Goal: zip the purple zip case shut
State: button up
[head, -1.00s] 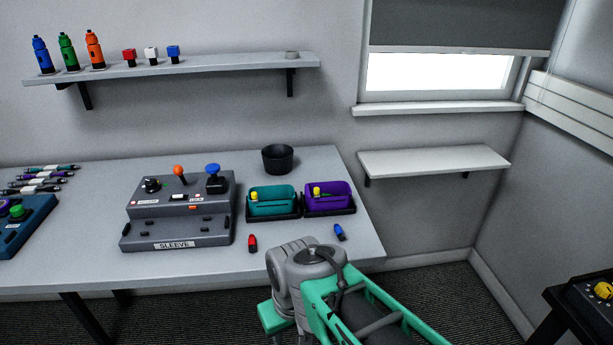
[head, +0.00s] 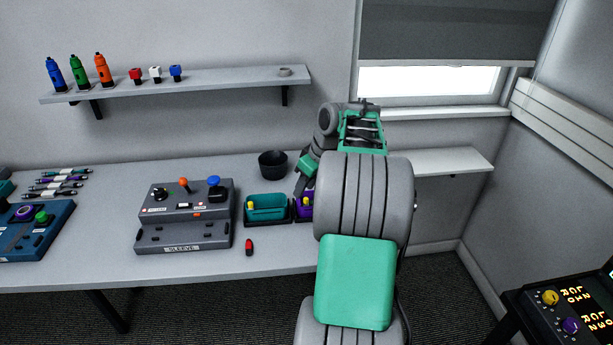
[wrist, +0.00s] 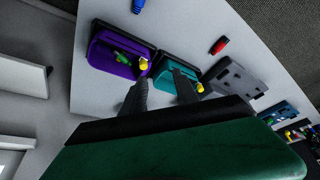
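The purple zip case (head: 307,207) is mostly hidden behind my arm in the head view. The wrist view shows more of the purple zip case (wrist: 108,60), open at the top, with a green item (wrist: 122,56) inside. Its yellow zip pull (wrist: 143,64) is at the end nearest the teal case (wrist: 165,79). My gripper (wrist: 160,85) is open and empty, its dark fingers apart. In the wrist picture one fingertip lies just below the yellow pull, and the other overlaps the teal case. I cannot tell the height of the gripper above the cases.
The teal case (head: 266,207) has its own yellow pull (head: 250,205). A black cup (head: 273,164) stands behind it. A red connector (head: 249,247) lies in front, and a blue one (wrist: 138,5) shows in the wrist view. The grey SLEEVE console (head: 184,220) is to the left.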

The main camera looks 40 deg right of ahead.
aim_at(306, 198)
jog(key=d+f, duration=0.1)
jog(key=f, duration=0.1)
jog(key=w+f, duration=0.1)
jog(key=f, duration=0.1)
jog(key=w+d+f, duration=0.1)
jog(key=f, duration=0.1)
jog(key=shift+w+d+f+p, duration=0.1)
jog(key=shift+d+f+p, duration=0.2)
jog(key=shift+f, duration=0.1)
jog(key=shift+c, duration=0.5)
grip_shut()
dwell(0.6)
